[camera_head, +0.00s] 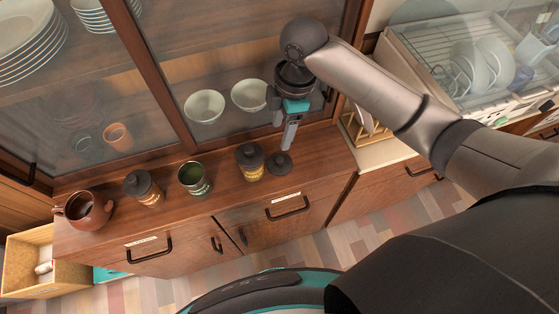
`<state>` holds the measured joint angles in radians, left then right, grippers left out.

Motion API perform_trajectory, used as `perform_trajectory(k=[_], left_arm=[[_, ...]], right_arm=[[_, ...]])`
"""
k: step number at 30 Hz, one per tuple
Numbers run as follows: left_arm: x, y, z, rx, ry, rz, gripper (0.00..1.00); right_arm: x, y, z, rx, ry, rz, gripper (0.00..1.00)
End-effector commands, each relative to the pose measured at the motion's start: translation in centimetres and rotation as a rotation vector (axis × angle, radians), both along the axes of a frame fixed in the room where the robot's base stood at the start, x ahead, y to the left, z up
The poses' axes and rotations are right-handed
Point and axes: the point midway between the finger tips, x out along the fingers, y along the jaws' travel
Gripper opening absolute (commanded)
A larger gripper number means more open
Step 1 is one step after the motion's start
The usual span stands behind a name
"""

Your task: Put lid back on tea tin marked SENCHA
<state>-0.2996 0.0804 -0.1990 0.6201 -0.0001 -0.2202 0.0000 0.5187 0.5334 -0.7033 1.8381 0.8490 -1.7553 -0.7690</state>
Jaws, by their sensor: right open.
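An open tin (199,188) with a green label stands upright on the wooden counter, its green contents showing; its lettering is too small to read. A loose dark round lid (279,165) with a knob lies on the counter to the right. Between them stands a tin (250,170) with a yellow label and a dark lid on. Another lidded tin (149,194) with an orange-brown label stands left of the open tin. My right gripper (288,145) is open and empty, pointing down just above and behind the loose lid. My left gripper is not in view.
A reddish-brown teapot (86,211) stands at the counter's left end. Glass cabinet doors (235,60) rise behind the counter, with bowls and plates inside. The counter (325,155) is bare right of the lid. A dish dryer (480,70) stands at the upper right.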

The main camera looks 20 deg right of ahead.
Motion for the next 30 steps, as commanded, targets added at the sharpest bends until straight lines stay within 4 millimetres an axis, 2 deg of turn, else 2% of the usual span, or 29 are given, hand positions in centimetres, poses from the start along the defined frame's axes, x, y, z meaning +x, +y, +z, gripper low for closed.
perform_trajectory(k=[4, 16, 20, 27, 30], left_arm=[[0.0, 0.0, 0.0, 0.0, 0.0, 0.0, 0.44], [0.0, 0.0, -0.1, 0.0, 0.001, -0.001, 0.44], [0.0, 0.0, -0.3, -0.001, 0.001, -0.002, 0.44], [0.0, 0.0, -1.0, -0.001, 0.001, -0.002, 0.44], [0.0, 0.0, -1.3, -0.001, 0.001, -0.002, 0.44]], right_arm=[[0.7, -0.8, 0.6, -0.018, 0.009, 0.036, 0.63], [0.7, -0.8, 0.3, -0.018, 0.013, 0.039, 0.63], [0.6, -0.6, -1.7, -0.018, 0.017, 0.04, 0.63], [0.7, 0.0, -6.8, -0.018, 0.015, 0.037, 0.63], [0.7, 0.2, -8.3, -0.017, 0.014, 0.038, 0.63]])
